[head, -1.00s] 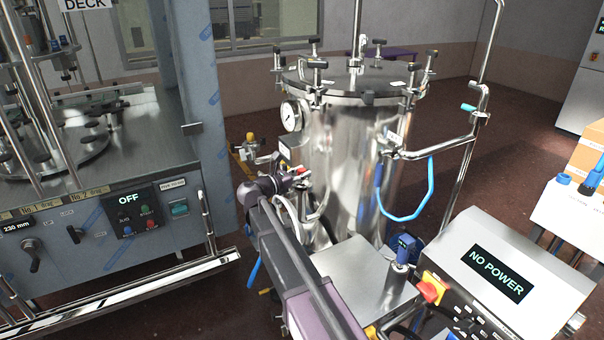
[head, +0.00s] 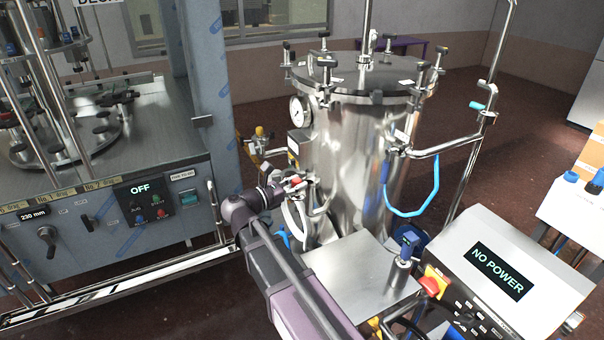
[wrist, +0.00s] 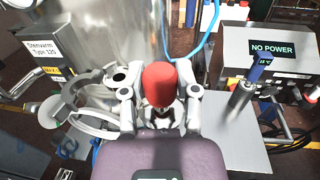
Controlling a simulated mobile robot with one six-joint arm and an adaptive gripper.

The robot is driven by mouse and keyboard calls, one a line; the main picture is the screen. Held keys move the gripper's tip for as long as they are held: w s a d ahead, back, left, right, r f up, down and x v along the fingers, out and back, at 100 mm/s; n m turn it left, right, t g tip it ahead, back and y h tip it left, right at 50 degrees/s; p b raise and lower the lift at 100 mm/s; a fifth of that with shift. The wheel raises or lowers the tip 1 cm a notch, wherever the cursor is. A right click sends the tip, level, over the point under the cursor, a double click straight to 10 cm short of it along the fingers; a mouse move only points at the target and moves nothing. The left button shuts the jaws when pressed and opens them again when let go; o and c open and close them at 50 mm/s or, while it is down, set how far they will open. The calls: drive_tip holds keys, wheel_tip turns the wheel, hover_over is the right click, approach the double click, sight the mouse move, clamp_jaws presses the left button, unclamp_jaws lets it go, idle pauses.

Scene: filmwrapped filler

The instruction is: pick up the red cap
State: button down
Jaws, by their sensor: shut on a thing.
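The red cap (wrist: 160,84) shows large in the middle of the wrist view, between the two fingers of my gripper (wrist: 158,92). The fingers are closed on it from both sides. In the head view my gripper (head: 296,184) is beside the lower left of the steel tank, and only a small bit of red (head: 292,181) shows at it. The cap's underside is hidden by the fingers, and I cannot tell what, if anything, it touches below.
The steel tank (head: 350,160) with lid clamps stands just behind my gripper. A blue hose (head: 412,212) hangs at its right. A flat steel box top (head: 360,275) and a "NO POWER" panel (head: 497,272) lie right. A filling machine (head: 150,200) stands left.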

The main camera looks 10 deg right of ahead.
drive_tip(key=shift+s+a+r, duration=0.1)
drive_tip(key=shift+s+a, duration=0.15)
drive_tip(key=shift+s, duration=0.25)
drive_tip(key=shift+s+a, duration=0.2)
drive_tip(key=shift+s, duration=0.25)
